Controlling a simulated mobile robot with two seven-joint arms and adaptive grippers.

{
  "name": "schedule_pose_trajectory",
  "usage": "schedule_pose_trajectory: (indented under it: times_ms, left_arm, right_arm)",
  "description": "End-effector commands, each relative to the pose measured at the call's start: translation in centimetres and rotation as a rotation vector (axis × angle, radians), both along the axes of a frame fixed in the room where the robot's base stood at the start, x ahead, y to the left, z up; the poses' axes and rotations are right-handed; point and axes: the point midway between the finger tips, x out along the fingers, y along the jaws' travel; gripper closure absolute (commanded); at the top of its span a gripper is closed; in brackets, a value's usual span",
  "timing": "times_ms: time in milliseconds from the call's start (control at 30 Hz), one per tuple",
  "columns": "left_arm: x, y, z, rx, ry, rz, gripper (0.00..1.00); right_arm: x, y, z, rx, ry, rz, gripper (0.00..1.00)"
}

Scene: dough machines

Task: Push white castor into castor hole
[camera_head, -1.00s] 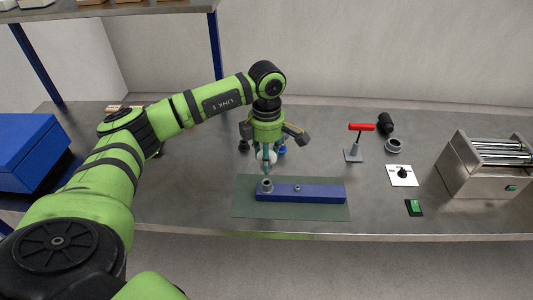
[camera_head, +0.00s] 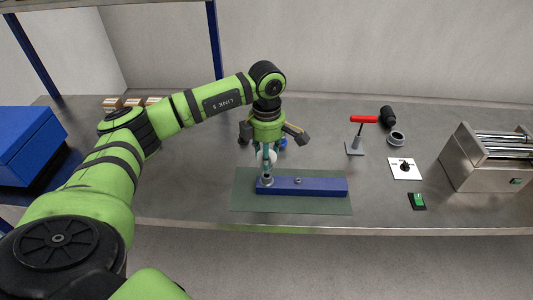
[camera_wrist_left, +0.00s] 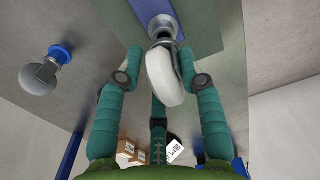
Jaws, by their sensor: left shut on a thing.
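My left gripper (camera_head: 267,168) is shut on the white castor (camera_wrist_left: 163,76), whose white wheel sits between the green fingers in the left wrist view. The castor also shows in the head view as a small pale shape (camera_head: 270,156), partly covered by the fingers. It is held over the left end of the blue bar (camera_head: 315,187), at the round metal fitting (camera_head: 266,181). In the left wrist view the castor's metal end (camera_wrist_left: 160,27) meets or nearly meets the bar; I cannot tell how deep it sits. My right gripper is not in view.
The bar lies on a dark green mat (camera_head: 240,200). Another castor with a blue part (camera_wrist_left: 42,75) stands behind. To the right are a red-handled tool (camera_head: 357,135), a dial plate (camera_head: 404,168), a green switch (camera_head: 417,201) and a steel roller machine (camera_head: 490,160).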

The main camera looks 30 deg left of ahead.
Motion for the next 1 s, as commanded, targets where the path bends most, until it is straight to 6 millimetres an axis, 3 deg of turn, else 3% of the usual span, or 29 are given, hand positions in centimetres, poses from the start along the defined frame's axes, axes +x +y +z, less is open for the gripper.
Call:
schedule_pose_trajectory:
  times_ms: [1000]
  left_arm:
    - [0.0,0.0,-2.7,0.0,0.0,0.0,0.98]
  right_arm:
    - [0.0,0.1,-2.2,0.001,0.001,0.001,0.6]
